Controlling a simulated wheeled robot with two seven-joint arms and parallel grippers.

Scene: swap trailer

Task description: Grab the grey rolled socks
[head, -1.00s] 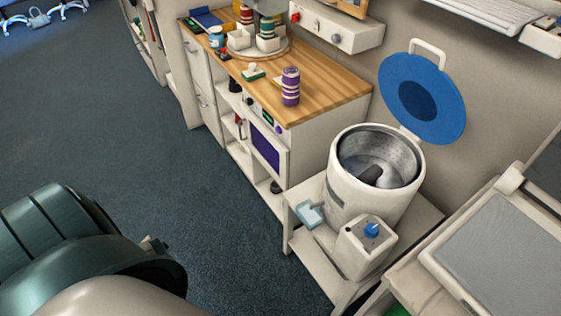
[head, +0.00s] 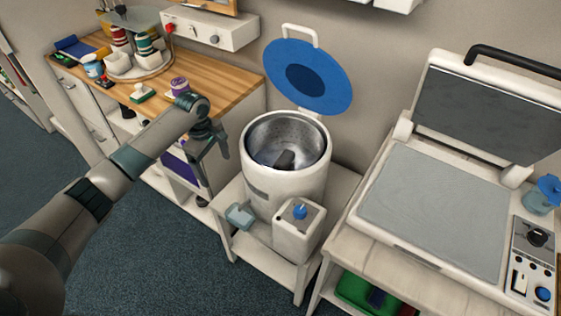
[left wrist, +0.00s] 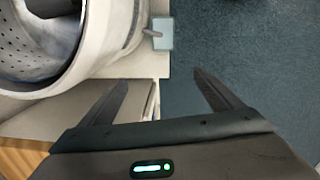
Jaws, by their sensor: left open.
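A dark grey roll, which looks like the grey rolled socks (head: 285,158), lies on the bottom of the metal drum of a white round tub (head: 285,190). Part of the dark roll (left wrist: 48,8) shows at the top left of the left wrist view, inside the perforated drum. My left gripper (head: 214,160) is in the air left of the tub, outside its rim, by the kitchen counter. It is open, and nothing shows between its fingers (left wrist: 165,95) in the left wrist view. My right gripper is out of view.
The tub's blue lid (head: 308,78) stands open behind it. A white box with a blue knob (head: 299,212) is in front of the tub. A purple-banded container (head: 180,86) is on the wooden counter (head: 225,85). A flat press (head: 432,210) stands right, its cover raised.

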